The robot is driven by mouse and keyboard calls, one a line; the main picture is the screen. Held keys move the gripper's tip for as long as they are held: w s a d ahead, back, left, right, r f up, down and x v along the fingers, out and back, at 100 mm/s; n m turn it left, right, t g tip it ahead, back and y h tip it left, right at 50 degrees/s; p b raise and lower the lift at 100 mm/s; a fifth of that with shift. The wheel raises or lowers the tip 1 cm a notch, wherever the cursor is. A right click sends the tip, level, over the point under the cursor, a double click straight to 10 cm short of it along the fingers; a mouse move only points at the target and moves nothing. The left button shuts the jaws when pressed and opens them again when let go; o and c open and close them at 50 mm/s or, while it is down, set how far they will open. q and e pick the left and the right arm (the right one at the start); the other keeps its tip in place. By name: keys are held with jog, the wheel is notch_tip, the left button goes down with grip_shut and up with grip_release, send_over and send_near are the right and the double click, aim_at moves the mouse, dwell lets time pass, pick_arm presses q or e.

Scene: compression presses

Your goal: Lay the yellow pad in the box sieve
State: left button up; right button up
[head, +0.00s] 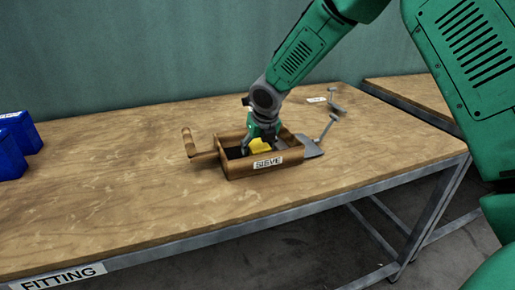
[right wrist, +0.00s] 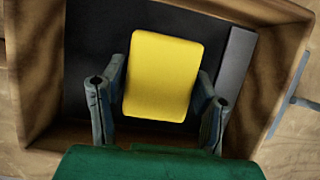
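The box sieve (head: 233,169) is a wooden box labelled SIEVE on the table, with a dark floor. The yellow pad (right wrist: 162,75) is inside the box walls, over the dark floor in the right wrist view. It also shows inside the box in the head view (head: 262,146). My right gripper (right wrist: 162,92) reaches down into the box, one finger on each side of the pad. The fingers are spread wide, with narrow gaps seeming to show beside the pad. Whether the pad lies fully flat is hard to tell. My left gripper is out of view.
A wooden handle (head: 188,142) sticks out left of the sieve. A grey metal scoop (head: 312,149) lies close to its right side. Blue bins (head: 12,148) stand at the far left. The table (head: 130,205) is clear in front and to the left.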

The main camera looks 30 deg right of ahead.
jog(key=shift+o, duration=0.3)
jog(key=p+v, duration=0.2)
jog(key=v, duration=1)
jog(key=shift+p, duration=0.4)
